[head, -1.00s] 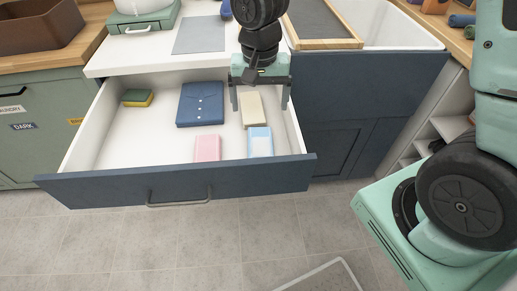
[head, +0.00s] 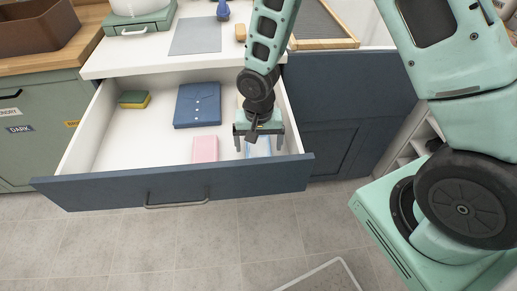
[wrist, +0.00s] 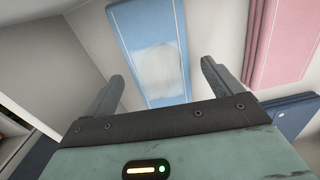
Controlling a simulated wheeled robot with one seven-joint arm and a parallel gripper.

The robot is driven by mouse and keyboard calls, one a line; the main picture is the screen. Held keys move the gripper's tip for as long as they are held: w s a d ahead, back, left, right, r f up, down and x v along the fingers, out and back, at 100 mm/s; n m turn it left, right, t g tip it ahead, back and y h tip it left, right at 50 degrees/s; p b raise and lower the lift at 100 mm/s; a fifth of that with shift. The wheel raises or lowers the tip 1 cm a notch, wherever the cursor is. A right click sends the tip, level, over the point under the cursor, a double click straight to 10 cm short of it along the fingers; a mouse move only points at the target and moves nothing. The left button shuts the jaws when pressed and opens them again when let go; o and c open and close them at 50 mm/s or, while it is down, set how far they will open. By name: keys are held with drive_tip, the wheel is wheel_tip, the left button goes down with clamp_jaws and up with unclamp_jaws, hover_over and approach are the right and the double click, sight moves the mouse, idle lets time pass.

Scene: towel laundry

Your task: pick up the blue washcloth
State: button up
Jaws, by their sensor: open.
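The blue washcloth (head: 263,152) is a light blue folded cloth with a pale patch. It lies flat in the open drawer (head: 120,160) near its front right, partly hidden by my gripper in the head view. My gripper (head: 258,147) is open above it, fingers pointing down, one on either side of the cloth. In the wrist view the washcloth (wrist: 128,22) extends between and beyond the open fingertips of my gripper (wrist: 163,73). Nothing is held, and the fingers appear still above the cloth.
A pink cloth (head: 205,149) lies just left of the washcloth. A folded navy garment (head: 197,105) and a green and yellow sponge (head: 134,99) lie farther back. The drawer's front panel (head: 100,187) and right wall are close to my gripper.

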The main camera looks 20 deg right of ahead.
drive_tip(key=shift+f, duration=0.7)
drive_tip(key=c, duration=1.1)
drive_tip(key=shift+r, duration=0.15)
